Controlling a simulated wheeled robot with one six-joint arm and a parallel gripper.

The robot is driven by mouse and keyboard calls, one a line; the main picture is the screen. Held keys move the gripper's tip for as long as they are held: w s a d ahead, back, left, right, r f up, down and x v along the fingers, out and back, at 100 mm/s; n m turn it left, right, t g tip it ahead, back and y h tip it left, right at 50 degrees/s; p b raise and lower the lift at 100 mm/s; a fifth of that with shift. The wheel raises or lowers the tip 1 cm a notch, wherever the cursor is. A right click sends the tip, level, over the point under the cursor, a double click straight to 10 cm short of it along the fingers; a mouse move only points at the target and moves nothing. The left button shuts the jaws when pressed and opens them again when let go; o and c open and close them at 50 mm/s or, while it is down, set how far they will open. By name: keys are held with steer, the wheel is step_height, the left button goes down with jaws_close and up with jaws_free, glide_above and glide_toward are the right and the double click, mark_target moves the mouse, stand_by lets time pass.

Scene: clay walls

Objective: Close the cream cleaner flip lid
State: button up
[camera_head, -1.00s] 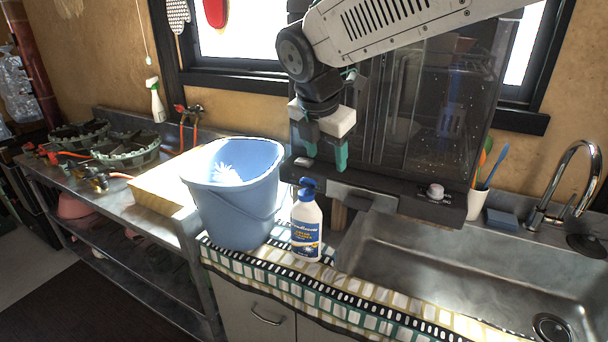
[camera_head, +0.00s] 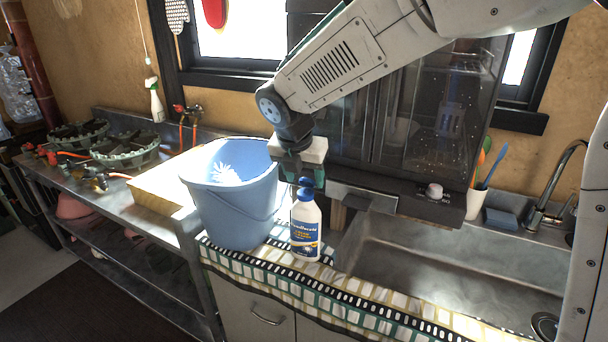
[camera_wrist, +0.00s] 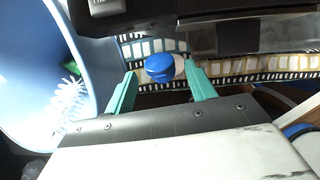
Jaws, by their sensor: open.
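The cream cleaner bottle (camera_head: 306,232) stands upright on the patterned counter cloth. It is white with a blue label and a blue flip lid (camera_head: 306,191) on top. A blue piece of the lid appears to stick up, but its exact angle is hard to tell. My gripper (camera_head: 305,178) is open, pointing down just above the lid. In the wrist view, the round blue lid (camera_wrist: 158,69) lies between the two teal fingertips, with a bit of the white bottle (camera_wrist: 179,65) beside it. I see no clear contact.
A blue bucket (camera_head: 232,205) stands close left of the bottle and also fills the left of the wrist view (camera_wrist: 35,110). A dark glass-fronted appliance (camera_head: 410,125) is behind. The metal sink (camera_head: 440,262) is to the right. The cloth (camera_head: 350,292) in front is clear.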

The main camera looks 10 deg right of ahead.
steer(key=c, duration=1)
steer(key=shift+o, duration=0.2)
steer(key=shift+s, duration=0.1)
steer(key=t, duration=0.1)
steer(key=s+f+t+h, duration=0.1)
steer(key=t, duration=0.1)
steer(key=shift+a+h, duration=0.3)
steer(key=shift+a, duration=0.1)
steer(key=shift+s+a+f+t+h, duration=0.1)
steer(key=shift+s+f+t+h, duration=0.2)
steer(key=shift+t, duration=0.4)
steer(key=shift+s+a+f+t+h, duration=0.1)
steer(key=shift+f+t+h, duration=0.25)
steer(key=shift+t, duration=0.35)
steer(key=shift+d, duration=0.1)
steer(key=o, duration=1)
steer(key=shift+c, duration=0.2)
